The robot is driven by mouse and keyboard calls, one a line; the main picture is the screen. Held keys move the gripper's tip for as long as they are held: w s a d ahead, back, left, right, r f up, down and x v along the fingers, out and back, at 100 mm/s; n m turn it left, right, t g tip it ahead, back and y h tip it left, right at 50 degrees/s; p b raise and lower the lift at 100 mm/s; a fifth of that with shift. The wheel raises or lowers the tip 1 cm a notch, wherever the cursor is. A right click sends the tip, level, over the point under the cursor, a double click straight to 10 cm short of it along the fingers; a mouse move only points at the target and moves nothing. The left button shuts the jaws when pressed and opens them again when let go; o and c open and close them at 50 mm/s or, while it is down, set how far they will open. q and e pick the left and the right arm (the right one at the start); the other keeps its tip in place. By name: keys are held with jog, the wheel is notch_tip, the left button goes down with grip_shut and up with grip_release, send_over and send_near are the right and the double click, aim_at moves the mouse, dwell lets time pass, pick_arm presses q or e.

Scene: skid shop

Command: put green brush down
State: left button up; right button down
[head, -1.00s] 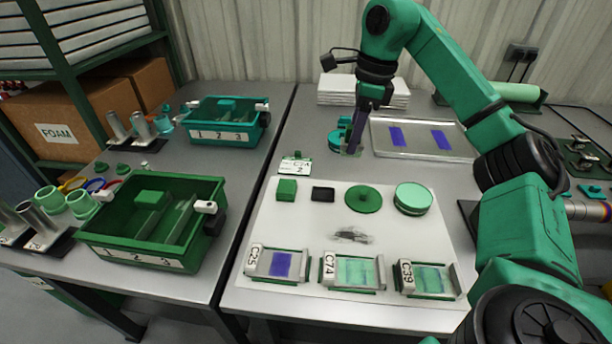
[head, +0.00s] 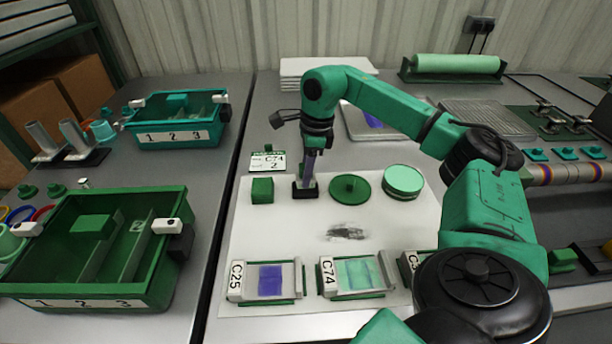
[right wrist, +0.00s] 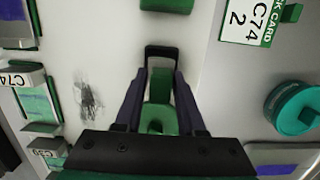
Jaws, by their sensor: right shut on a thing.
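My right gripper (head: 308,180) points down at the small black holder (head: 304,193) on the white mat. Its fingers are shut on the green brush (right wrist: 159,90), which shows between them in the right wrist view. In that view, the black holder (right wrist: 161,52) appears as a dark frame at the fingertips. The brush's lower end is at or just above the holder; I cannot tell if it touches. In the head view the fingers mostly hide the brush. My left gripper is not in view.
On the white mat (head: 400,222) are a green block (head: 262,190), a dark green round lid (head: 350,190), a pale green round tin (head: 402,181) and framed pieces labelled C25 (head: 268,281) and C74 (head: 357,275). A C74 card (head: 267,160) stands behind. Green bins (head: 90,245) are left.

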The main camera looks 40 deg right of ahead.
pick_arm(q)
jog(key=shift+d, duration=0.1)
pick_arm(e)
jog(key=shift+f, duration=1)
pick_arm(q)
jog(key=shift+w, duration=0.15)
pick_arm(e)
jog(key=shift+f, duration=0.1)
jog(key=c, duration=0.5)
grip_release()
jog(key=shift+w, duration=0.1)
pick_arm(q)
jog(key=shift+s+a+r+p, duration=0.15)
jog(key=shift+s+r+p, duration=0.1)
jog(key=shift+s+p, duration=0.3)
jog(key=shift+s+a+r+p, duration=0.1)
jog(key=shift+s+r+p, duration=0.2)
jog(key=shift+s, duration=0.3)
pick_arm(e)
notch_tip(320, 180, up, 12)
jog(key=s+d, duration=0.1)
jog(key=shift+d, duration=0.2)
